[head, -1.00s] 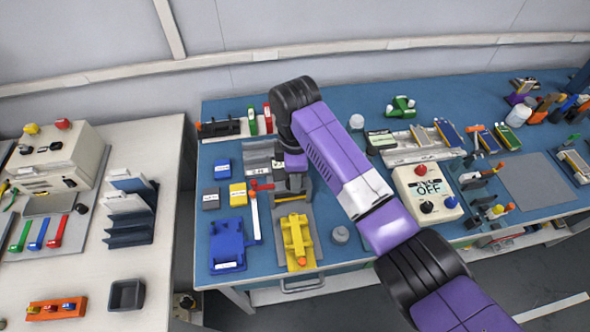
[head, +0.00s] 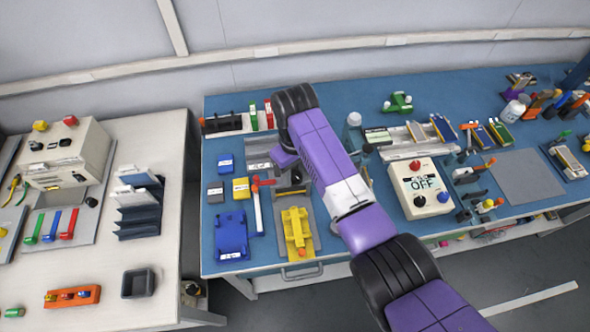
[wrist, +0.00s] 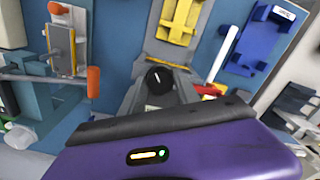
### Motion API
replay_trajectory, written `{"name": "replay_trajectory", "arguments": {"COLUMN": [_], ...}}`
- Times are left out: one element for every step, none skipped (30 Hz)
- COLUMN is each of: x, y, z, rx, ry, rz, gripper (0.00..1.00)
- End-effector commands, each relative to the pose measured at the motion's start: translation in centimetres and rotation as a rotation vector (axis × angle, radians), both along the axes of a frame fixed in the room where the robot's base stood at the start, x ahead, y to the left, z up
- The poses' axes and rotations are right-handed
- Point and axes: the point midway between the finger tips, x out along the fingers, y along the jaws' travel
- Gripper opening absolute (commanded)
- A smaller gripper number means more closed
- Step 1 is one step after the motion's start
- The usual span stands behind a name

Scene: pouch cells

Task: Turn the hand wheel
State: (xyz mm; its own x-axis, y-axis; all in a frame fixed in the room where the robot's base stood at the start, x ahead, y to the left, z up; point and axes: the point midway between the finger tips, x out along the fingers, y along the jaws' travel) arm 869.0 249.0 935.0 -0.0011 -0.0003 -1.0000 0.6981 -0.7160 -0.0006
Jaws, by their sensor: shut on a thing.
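A black round wheel-like knob with a white mark, which I take for the hand wheel (wrist: 157,78), shows in the wrist view just beyond my gripper's purple body. My gripper (wrist: 158,98) reaches to it with grey parts on both sides and is shut on it. The fingertips are partly hidden by the dark edge of the hand. In the head view my gripper (head: 291,176) is over the grey fixture behind the yellow cradle (head: 297,230). My arm hides most of the fixture and the wheel there.
A blue block (head: 232,235) and a red-and-white lever (head: 257,205) stand left of the fixture. A control box reading OFF (head: 421,188) stands to the right of my arm. A grey mat (head: 528,178) is bare at the far right.

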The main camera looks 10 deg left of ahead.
Motion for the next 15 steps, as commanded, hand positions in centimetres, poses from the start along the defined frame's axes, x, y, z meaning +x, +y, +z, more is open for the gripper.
{"name": "replay_trajectory", "arguments": {"x": [0.03, 0.03, 0.02, 0.02, 0.02, 0.04, 0.04, 0.03, 0.02, 0.03, 0.03, 0.04, 0.05, 0.05, 0.05], "y": [0.1, 0.13, 0.16, 0.17, 0.15, 0.13, 0.15, 0.17, 0.19, 0.2, 0.2, 0.2, 0.2, 0.2, 0.21], "z": [0.15, 0.15, 0.15, 0.14, 0.14, 0.15, 0.15, 0.15, 0.15, 0.16, 0.16, 0.17, 0.17, 0.18, 0.18], "rx": [0.001, 0.001, 0.003, 0.002, 0.002, 0.002, 0.002, 0.002, 0.002, 0.002, 0.002, 0.002, 0.002, 0.003, 0.002], "ry": [-0.001, -0.001, -0.001, -0.002, -0.002, -0.002, -0.002, -0.002, -0.002, -0.003, -0.002, -0.003, -0.003, -0.002, -0.003], "rz": [-0.042, -0.071, -0.108, -0.137, -0.165, -0.204, -0.231, -0.258, -0.295, -0.322, -0.349, -0.383, -0.408, -0.431, -0.462], "gripper": [0.0, 0.0, 0.0, 0.0, 0.0, 0.0, 0.0, 0.0, 0.0, 0.0, 0.0, 0.0, 0.0, 0.0, 0.0]}}
